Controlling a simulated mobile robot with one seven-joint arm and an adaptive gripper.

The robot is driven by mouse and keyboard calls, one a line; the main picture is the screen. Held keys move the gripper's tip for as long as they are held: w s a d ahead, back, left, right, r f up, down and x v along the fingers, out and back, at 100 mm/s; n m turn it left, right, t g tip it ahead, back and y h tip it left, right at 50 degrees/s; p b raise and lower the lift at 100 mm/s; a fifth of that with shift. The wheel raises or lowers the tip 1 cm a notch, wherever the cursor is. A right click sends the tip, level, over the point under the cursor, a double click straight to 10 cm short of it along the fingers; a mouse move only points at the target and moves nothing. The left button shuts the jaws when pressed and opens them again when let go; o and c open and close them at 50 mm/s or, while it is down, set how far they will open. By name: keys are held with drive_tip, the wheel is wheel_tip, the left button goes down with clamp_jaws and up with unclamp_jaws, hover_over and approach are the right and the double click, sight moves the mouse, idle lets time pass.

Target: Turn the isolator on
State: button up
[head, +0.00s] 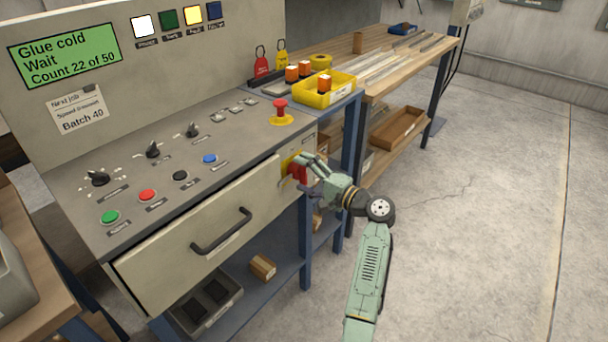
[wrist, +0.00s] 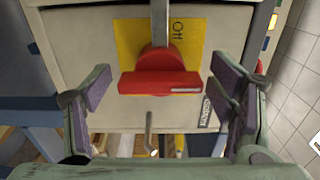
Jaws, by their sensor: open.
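The isolator is a red rotary handle (wrist: 160,84) on a yellow plate (wrist: 191,40) on the end face of the machine. In the wrist view its bar lies crosswise, and the word "Off" shows on the plate above right of it. In the head view the red handle (head: 297,172) is partly hidden by my gripper (head: 303,163). In the wrist view my gripper (wrist: 160,105) is open, with one pad on each side of the handle and a clear gap to it on both sides. I cannot tell how deep the fingers reach around it.
A metal rod (wrist: 149,132) sticks out below the handle. A label reading "ISOLATOR" (wrist: 206,113) is beside the right finger. In the head view, a red emergency button (head: 281,108) and a drawer handle (head: 221,231) are nearby. Open floor (head: 480,200) lies to the right.

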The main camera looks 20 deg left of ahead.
drive_tip(key=v, duration=1.2)
